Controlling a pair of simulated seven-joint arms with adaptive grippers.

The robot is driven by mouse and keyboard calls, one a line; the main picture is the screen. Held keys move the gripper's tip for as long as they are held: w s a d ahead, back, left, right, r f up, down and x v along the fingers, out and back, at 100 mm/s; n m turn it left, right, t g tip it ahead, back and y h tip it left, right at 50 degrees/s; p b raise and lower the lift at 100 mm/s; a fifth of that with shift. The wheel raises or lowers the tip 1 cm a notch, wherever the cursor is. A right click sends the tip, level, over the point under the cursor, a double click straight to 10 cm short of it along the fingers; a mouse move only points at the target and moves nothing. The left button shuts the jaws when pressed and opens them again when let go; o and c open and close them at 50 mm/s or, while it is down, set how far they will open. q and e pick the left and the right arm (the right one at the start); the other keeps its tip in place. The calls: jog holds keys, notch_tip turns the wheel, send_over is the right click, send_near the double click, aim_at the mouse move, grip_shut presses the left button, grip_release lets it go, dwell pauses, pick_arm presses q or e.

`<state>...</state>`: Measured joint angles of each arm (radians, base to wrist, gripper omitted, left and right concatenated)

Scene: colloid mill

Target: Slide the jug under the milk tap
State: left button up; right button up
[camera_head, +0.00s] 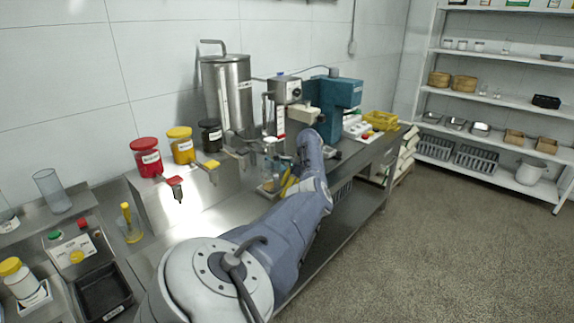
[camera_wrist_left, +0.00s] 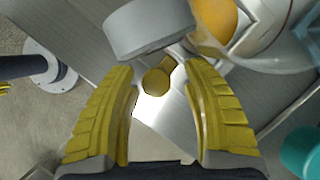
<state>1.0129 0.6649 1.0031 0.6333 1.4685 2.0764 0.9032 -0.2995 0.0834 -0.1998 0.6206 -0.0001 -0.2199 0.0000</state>
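My left gripper (camera_head: 288,184) reaches over the steel bench near the dispensing equipment. In the left wrist view its two yellow ribbed fingers (camera_wrist_left: 166,100) are apart, with nothing clasped between them. A clear vessel (camera_head: 268,184), which looks like the jug, stands just left of the gripper. In the left wrist view a clear rounded vessel (camera_wrist_left: 268,38) with something orange lies beyond the right fingertip, apart from it. A steel tank (camera_head: 228,95) stands behind, with a tap low at its front. I cannot tell which tap is the milk tap. My right gripper cannot be made out.
A grey cylindrical part (camera_wrist_left: 150,28) and a small brass-coloured disc (camera_wrist_left: 155,81) lie ahead of the fingers. A teal machine (camera_head: 343,95) stands farther along the bench. Red (camera_head: 145,157), yellow (camera_head: 181,144) and black jars stand left on a raised shelf. The floor at right is clear.

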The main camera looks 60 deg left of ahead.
pick_arm(q)
jog(key=shift+w+d+f, duration=0.1)
jog(key=shift+w+r, duration=0.2)
jog(key=shift+r, duration=0.2)
jog(key=v, duration=1.1)
